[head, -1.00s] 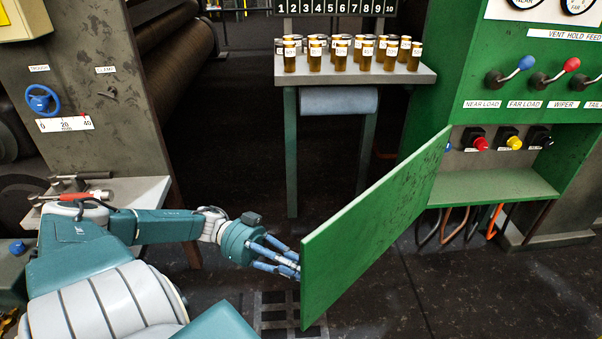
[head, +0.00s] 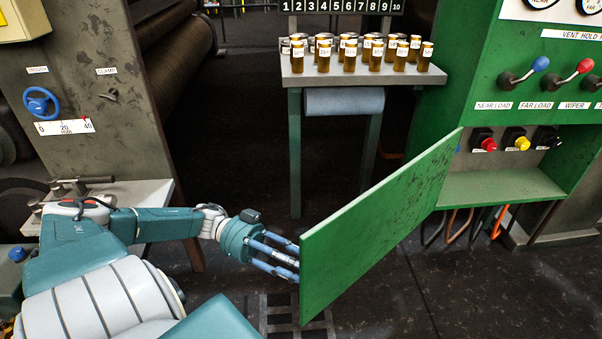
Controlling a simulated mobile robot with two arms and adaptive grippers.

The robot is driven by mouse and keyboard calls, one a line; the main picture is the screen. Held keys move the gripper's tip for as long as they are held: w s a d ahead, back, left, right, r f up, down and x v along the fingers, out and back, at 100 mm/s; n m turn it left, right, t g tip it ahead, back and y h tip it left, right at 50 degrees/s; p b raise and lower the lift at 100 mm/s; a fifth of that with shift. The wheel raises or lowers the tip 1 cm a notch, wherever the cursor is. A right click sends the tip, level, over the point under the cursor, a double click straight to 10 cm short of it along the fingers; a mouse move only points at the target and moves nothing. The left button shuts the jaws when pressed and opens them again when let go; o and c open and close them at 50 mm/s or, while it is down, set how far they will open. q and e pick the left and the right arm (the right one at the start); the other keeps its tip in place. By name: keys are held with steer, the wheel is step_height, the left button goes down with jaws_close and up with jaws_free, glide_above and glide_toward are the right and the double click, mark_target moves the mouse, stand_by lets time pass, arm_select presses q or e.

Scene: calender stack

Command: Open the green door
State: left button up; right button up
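The green door (head: 375,230) stands swung out from the green cabinet (head: 480,75), hinged on its right side, with its free edge toward me at the left. The open compartment (head: 500,186) behind it shows red, yellow and black knobs. My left gripper (head: 294,262) is at the door's free left edge, with its blue fingers pointing right. The fingertips meet or pass behind the edge, so I cannot tell whether they touch it or how far they are closed. My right gripper is out of view.
A small table (head: 355,76) with several amber bottles stands behind the door. Levers (head: 528,71) stick out from the cabinet above the compartment. A grey machine panel with a blue handwheel (head: 41,102) is at the left. Dark floor is clear in front of the cabinet.

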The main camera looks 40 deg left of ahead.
arm_select(q)
steer(key=shift+w, duration=0.1)
steer(key=v, duration=1.2)
stand_by(0.4)
